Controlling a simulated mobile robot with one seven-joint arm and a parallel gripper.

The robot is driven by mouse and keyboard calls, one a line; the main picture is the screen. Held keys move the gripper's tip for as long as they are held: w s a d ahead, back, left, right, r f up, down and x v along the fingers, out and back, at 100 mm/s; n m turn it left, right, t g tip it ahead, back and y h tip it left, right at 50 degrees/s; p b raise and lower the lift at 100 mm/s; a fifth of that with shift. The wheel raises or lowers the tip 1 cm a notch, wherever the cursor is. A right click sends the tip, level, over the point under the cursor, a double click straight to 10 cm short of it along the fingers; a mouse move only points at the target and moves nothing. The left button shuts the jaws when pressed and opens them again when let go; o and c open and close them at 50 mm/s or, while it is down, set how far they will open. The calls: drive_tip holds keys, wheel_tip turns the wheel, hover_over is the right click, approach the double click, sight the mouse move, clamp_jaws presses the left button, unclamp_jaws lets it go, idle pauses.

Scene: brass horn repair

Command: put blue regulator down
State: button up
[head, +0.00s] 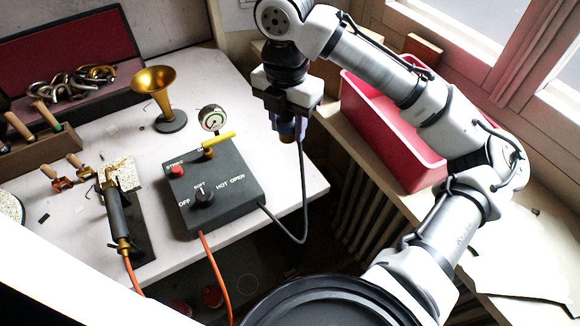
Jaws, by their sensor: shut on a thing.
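My gripper (285,118) points down at the upper middle, off the right side of the white bench (85,225). It is shut on a small blue thing, which I take for the blue regulator (287,130). Only a little of the regulator shows below the dark fingers; the rest is hidden. It appears to be held in the air. A dark grey cable (303,185) hangs by the gripper and loops down to the control box; its upper end is unclear.
A dark control box (228,190) with gauge (212,119) and yellow lever (219,139) stands on the bench. Left are a brass horn (156,85), a torch (116,215) and an open red-lined case (65,45). A pink bin (385,135) is at right.

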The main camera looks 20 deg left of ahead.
sight(288, 180)
wheel_tip(288, 180, down, 14)
drive_tip(key=shift+f+p, duration=0.15)
drive_tip(key=shift+p, duration=0.2)
drive_tip(key=shift+f, duration=0.25)
drive_tip(key=o, duration=1.2)
drive_tip(key=shift+r, duration=0.1)
wheel_tip(288, 180, up, 12)
drive_tip(key=shift+a+r+b, duration=0.1)
drive_tip(key=shift+r+b, duration=0.1)
drive_tip(key=shift+b, duration=0.4)
